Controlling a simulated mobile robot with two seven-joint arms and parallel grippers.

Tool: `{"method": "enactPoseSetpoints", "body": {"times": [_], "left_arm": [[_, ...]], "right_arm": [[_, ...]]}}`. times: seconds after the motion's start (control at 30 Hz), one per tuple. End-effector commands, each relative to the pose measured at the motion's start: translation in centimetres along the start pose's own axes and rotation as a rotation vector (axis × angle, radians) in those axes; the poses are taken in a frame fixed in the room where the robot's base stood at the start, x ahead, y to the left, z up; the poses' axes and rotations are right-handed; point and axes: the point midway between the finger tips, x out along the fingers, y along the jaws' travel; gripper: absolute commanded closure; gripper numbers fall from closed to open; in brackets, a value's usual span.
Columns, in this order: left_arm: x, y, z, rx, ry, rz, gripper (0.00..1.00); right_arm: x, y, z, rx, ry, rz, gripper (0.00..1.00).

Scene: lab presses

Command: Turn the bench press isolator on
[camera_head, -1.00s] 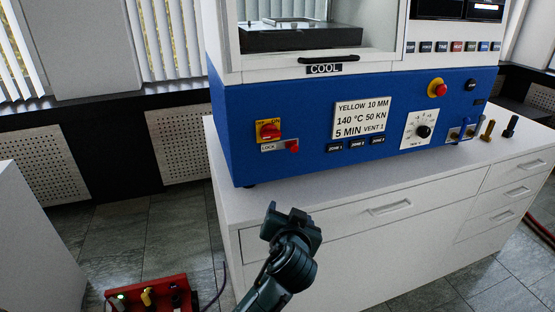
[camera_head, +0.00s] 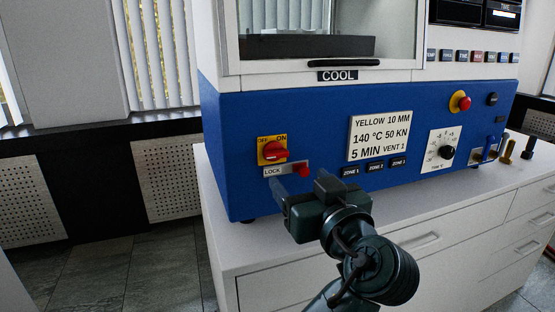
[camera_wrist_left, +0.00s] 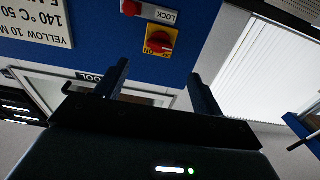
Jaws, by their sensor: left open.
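The isolator is a red rotary knob (camera_head: 273,151) on a yellow plate marked OFF and ON, at the left of the blue front of the bench press (camera_head: 225,130). It also shows upside down in the left wrist view (camera_wrist_left: 158,40). I cannot tell its setting for sure. Just below it is a LOCK strip with a red knob (camera_head: 302,170). My left gripper (camera_head: 292,180) is open and empty, low in front of the panel, below and right of the isolator. In the left wrist view the isolator lies beyond and between the finger tips (camera_wrist_left: 159,68). My right gripper is not in view.
The press stands on a white drawer cabinet (camera_head: 225,240). To the right on the panel are a printed card (camera_head: 378,137), zone buttons (camera_head: 375,166), a dial (camera_head: 446,152) and a red button on yellow (camera_head: 460,101). Floor left of the cabinet is clear.

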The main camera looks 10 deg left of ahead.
Motion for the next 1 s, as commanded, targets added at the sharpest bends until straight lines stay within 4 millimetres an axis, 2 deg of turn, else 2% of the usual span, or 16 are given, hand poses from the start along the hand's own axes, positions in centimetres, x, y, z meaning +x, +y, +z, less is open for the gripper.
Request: {"method": "enactPoseSetpoints", "body": {"times": [0.3, 0.5, 0.7, 0.97, 1.0], "left_arm": [[6.9, -0.1, 0.0, 0.005, 0.003, -0.004, 0.32], [9.8, -0.1, 0.0, 0.005, 0.002, -0.002, 0.32], [11.0, 0.0, 0.0, 0.004, 0.000, -0.001, 0.32], [11.1, 0.0, 0.0, 0.004, 0.000, 0.000, 0.32], [11.0, 0.0, 0.0, 0.004, 0.000, 0.000, 0.35]], "right_arm": [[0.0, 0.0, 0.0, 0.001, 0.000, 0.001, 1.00], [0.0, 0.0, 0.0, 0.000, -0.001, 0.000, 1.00], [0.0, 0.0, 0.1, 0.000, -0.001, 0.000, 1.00], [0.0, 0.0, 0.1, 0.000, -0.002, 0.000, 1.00], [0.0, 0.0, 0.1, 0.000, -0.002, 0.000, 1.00]]}}
